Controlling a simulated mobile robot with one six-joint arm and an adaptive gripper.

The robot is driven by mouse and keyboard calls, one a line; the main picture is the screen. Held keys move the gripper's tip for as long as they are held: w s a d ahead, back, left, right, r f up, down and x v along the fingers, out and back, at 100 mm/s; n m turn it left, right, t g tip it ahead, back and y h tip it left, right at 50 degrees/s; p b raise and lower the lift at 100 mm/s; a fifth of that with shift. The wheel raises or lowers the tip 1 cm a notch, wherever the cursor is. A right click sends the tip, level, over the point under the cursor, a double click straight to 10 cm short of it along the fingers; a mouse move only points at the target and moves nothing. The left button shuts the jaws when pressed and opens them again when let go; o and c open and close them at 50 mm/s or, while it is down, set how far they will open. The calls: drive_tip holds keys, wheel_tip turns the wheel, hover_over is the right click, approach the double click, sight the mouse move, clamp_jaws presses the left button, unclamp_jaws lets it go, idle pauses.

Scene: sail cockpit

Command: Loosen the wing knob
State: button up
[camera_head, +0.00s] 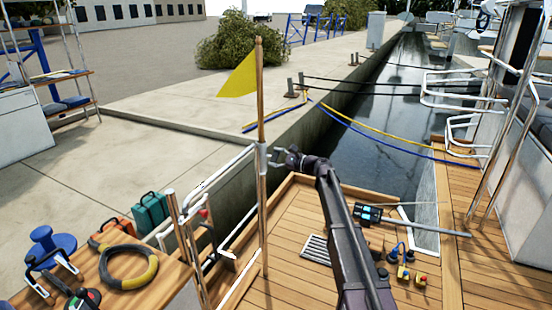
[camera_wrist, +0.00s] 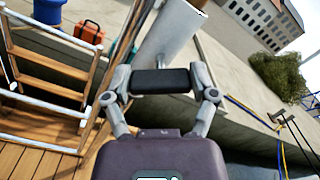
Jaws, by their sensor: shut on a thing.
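The wing knob (camera_wrist: 161,81) appears as a dark bar in the wrist view, with a short grey stem behind it towards a pale sleeve (camera_wrist: 172,38). My gripper (camera_wrist: 160,83) is shut on the knob, one finger at each end of the bar. In the head view my gripper (camera_head: 279,156) reaches from the right to the pale sleeve (camera_head: 260,160) on the wooden flagpole (camera_head: 261,95). The knob is too small to make out there. The pole stands upright with a yellow flag (camera_head: 239,79) on it.
A white rail (camera_head: 215,170) and a wooden bench (camera_head: 150,283) with a coiled hose (camera_head: 129,267) stand left of the pole. A concrete quay (camera_head: 200,105) lies beyond. The deck (camera_head: 285,225) holds a grate (camera_head: 316,249) and a tiller-like bar (camera_head: 425,228).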

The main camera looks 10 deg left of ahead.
drive_tip(key=n, duration=0.5)
drive_tip(key=shift+s+a+n, duration=0.1)
drive_tip(key=shift+a+n, duration=0.1)
drive_tip(key=shift+n, duration=0.2)
drive_tip(key=n, duration=0.5)
drive_tip(key=shift+f, duration=0.15)
drive_tip(key=shift+n, duration=0.3)
drive_tip(key=o, duration=1)
drive_tip(key=shift+d, duration=0.15)
drive_tip(key=v, duration=1.1)
drive_tip(key=shift+s+d, duration=0.15)
drive_tip(key=shift+d, duration=0.25)
